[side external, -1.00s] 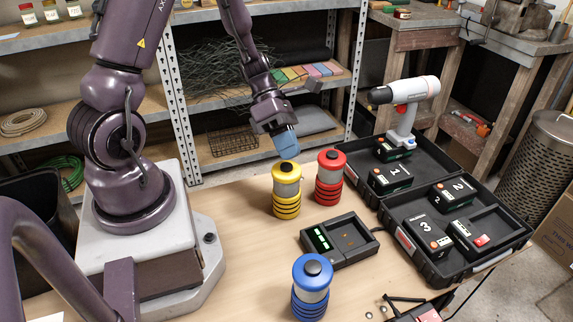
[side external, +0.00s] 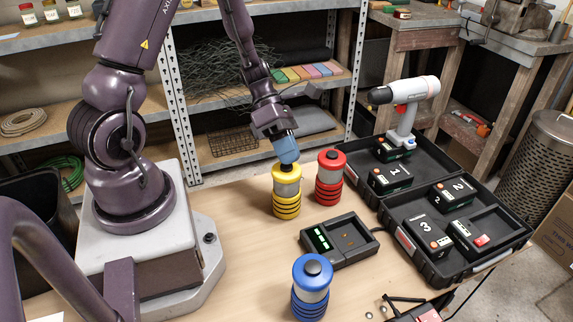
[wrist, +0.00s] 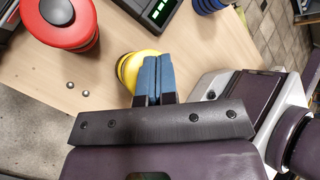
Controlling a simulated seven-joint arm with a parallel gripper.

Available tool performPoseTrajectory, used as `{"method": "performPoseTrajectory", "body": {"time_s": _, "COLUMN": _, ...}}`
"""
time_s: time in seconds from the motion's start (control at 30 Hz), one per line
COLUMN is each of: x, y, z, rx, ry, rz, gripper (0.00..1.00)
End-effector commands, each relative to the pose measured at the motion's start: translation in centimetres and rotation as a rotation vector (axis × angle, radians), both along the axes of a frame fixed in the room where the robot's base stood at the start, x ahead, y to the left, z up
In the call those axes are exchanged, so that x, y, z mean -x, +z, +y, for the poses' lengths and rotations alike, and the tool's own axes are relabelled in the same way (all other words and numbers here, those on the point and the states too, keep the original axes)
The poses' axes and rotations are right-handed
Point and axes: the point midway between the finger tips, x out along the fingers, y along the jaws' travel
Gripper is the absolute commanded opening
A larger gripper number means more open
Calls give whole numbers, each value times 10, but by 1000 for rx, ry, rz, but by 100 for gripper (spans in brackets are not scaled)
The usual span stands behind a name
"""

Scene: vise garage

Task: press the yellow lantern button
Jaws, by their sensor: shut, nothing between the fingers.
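The yellow lantern (side external: 286,194) stands upright on the wooden table, left of the red lantern (side external: 330,178). My gripper (side external: 288,160) is shut and empty, its blue fingers pointing down at the yellow lantern's top. The fingertips hide the button, and I cannot tell whether they touch it. In the wrist view, the blue fingers (wrist: 153,76) lie side by side over the yellow lantern (wrist: 127,68), covering much of its top. The red lantern (wrist: 62,18) shows at the upper left there. The blue lantern (side external: 311,285) stands nearer the front of the table.
A charger (side external: 340,241) with green lights sits right of the yellow lantern. An open black case (side external: 435,270) with several batteries and a drill (side external: 405,105) stand further right. The table (side external: 240,255) is clear in front of the yellow lantern.

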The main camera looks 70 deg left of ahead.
Motion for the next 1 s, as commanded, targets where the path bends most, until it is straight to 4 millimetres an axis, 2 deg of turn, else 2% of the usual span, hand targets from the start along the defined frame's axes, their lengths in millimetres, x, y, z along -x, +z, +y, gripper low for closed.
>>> {"method": "performPoseTrajectory", "body": {"time_s": 0.67, "x": 0, "y": -5, "z": 0, "rx": -1, "ry": 1, "rz": 0, "gripper": 0}}
{"method": "performPoseTrajectory", "body": {"time_s": 1.0, "x": 0, "y": 7, "z": 0, "rx": -3, "ry": 0, "rz": -2, "gripper": 0}}
